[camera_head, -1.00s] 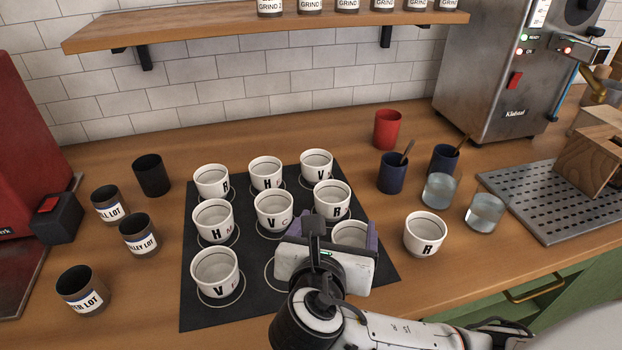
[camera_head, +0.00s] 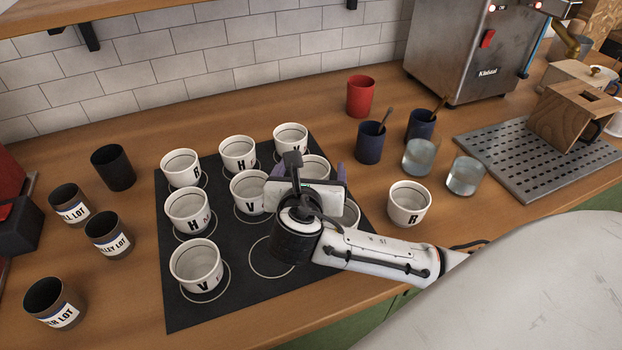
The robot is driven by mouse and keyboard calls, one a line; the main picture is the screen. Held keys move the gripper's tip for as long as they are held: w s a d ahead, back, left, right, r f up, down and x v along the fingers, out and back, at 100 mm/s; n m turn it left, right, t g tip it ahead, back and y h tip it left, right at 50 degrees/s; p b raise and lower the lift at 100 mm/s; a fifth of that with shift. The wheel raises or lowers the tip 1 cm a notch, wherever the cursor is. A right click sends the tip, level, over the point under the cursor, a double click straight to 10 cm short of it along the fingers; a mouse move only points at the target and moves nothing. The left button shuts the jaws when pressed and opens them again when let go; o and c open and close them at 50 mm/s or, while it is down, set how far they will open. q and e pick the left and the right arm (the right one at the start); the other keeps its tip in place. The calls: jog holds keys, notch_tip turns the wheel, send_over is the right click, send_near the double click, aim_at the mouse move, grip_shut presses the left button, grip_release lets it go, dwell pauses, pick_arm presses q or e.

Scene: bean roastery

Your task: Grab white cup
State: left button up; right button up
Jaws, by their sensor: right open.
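Several white cups with black letters stand upright on a black mat (camera_head: 230,305). They include cups at the back left (camera_head: 180,168), back middle (camera_head: 239,153), middle (camera_head: 249,190) and front left (camera_head: 195,265). One white cup (camera_head: 314,165) at the right of the middle row is partly hidden behind my right gripper (camera_head: 306,176). Another (camera_head: 350,212) is mostly covered by the wrist. A further white cup (camera_head: 408,205) marked R stands off the mat to the right. My right gripper is open, its purple fingers by the partly hidden middle-row cup; contact is unclear. My left gripper is out of view.
Dark labelled cups (camera_head: 108,235) stand left of the mat. A red cup (camera_head: 360,96), blue cups (camera_head: 370,142) and glasses of water (camera_head: 420,157) stand at the back right. A perforated metal tray (camera_head: 490,165) lies farther right. An empty printed circle shows at the mat's front.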

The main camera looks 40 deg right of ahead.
jog(key=shift+w+d+f, duration=0.1)
jog(key=shift+w+d, duration=0.1)
jog(key=shift+w, duration=0.05)
jog(key=c, duration=1.2)
jog(key=shift+c, duration=0.2)
